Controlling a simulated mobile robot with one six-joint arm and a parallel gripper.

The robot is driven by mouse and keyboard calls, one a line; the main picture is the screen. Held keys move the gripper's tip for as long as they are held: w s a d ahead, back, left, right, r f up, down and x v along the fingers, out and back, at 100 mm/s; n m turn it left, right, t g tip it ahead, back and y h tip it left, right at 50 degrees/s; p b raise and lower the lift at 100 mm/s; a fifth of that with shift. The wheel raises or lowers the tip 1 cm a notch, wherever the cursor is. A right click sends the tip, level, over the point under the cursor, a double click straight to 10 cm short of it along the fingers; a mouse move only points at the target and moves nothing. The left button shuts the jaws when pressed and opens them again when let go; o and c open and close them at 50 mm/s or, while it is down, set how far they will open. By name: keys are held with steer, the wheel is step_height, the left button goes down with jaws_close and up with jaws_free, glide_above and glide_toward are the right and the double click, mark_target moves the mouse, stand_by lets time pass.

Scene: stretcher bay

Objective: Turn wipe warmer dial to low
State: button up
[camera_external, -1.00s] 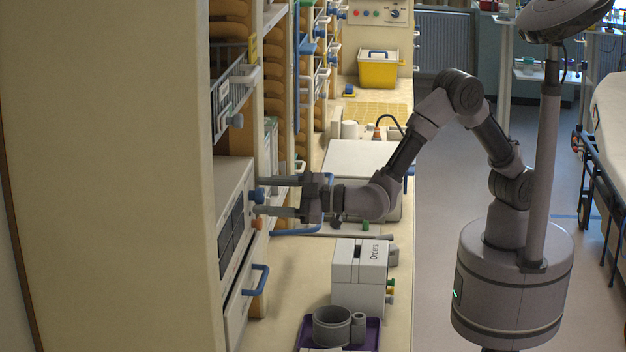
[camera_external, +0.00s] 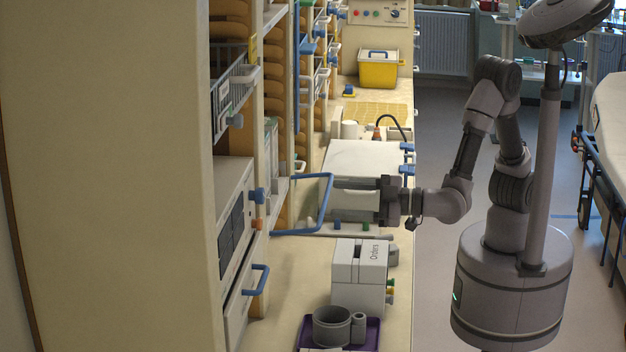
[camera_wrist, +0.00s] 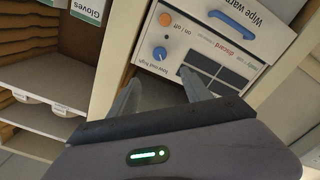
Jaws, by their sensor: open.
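The wipe warmer (camera_external: 236,182) is a white unit set into the shelving at left, with dark panels on its front. In the wrist view its front (camera_wrist: 225,50) appears upside down. It carries a blue dial (camera_wrist: 159,53) beside a low-to-high scale and an orange knob (camera_wrist: 165,19) marked on/off. The blue dial (camera_external: 257,195) and the orange knob (camera_external: 257,224) stick out from the front in the external view. I cannot tell which setting the dial points to. My gripper (camera_external: 340,198) is open and empty, pointing at the warmer from well to its right, apart from the dial.
A blue drawer handle (camera_external: 258,280) is below the knobs. A larger blue handle (camera_external: 305,232) juts out near my gripper. A white Orders box (camera_external: 358,262) and a purple tray (camera_external: 371,335) with grey cups stand on the counter. Open shelves (camera_wrist: 45,75) lie beside the warmer.

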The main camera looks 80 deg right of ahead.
steer(key=m+b, duration=0.3)
steer(key=m, duration=0.5)
glide_toward(256, 196)
steer(key=w+d+f, duration=0.1)
steer(key=w+d, duration=0.1)
steer(key=w, duration=0.6)
steer(key=shift+a, duration=0.1)
steer(key=shift+s, duration=0.1)
